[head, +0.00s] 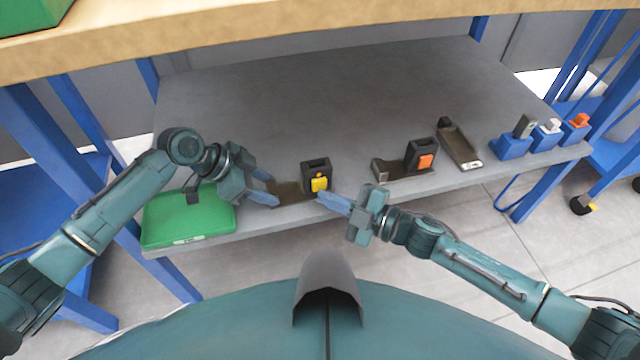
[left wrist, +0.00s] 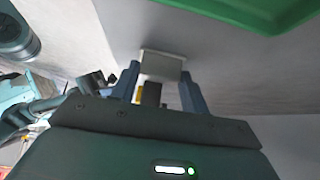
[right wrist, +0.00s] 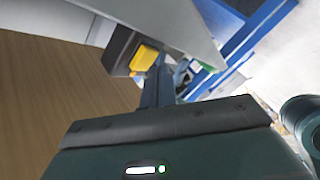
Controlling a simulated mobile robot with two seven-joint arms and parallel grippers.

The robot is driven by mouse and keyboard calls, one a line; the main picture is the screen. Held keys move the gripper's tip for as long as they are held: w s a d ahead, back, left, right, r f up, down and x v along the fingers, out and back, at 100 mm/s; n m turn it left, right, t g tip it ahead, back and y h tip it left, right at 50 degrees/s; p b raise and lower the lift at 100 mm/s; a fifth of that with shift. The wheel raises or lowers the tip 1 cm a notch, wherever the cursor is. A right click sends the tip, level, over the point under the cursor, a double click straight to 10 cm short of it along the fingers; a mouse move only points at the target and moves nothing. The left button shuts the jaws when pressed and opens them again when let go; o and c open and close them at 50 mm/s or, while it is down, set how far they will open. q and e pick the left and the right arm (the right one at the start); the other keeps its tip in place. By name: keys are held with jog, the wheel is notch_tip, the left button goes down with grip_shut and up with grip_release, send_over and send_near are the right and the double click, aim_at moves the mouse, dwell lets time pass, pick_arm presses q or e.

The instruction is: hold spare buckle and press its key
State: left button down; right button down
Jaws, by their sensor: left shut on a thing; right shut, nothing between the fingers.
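The spare buckle is a black housing (head: 316,172) with a yellow key (head: 319,184) on a flat brown-grey plate (head: 293,193), near the shelf's front edge. My left gripper (head: 270,188) is shut on the plate's left end; the left wrist view shows this grey end (left wrist: 162,66) between the fingers. My right gripper (head: 322,197) is shut and empty, its tips just in front of the yellow key. In the right wrist view the tips (right wrist: 158,66) lie right beside the key (right wrist: 145,57); I cannot tell whether they touch it.
A buckle with an orange key (head: 426,161) stands to the right, beside a tilted-looking dark tray-like piece (head: 459,145). Several blue blocks (head: 511,147) line the shelf's right end. A green case (head: 188,222) lies under my left arm. The shelf's back (head: 330,95) is clear.

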pick_arm(q)
jog(key=shift+f, duration=0.1)
pick_arm(e)
jog(key=shift+w+a, duration=0.1)
jog(key=shift+w, duration=0.1)
jog(key=shift+w+a, duration=0.1)
jog(key=shift+w, duration=0.4)
dwell(0.5)
jog(key=shift+s+d, duration=0.25)
jog(key=shift+s, duration=0.65)
jog(key=shift+s+d, duration=0.25)
jog(key=shift+s, duration=0.55)
jog(key=shift+s+d, duration=0.2)
jog(key=shift+s, duration=0.6)
jog(key=shift+s+d, duration=0.25)
jog(key=shift+s, duration=0.55)
pick_arm(q)
jog(key=c, duration=0.7)
grip_release()
jog(key=shift+o, duration=0.2)
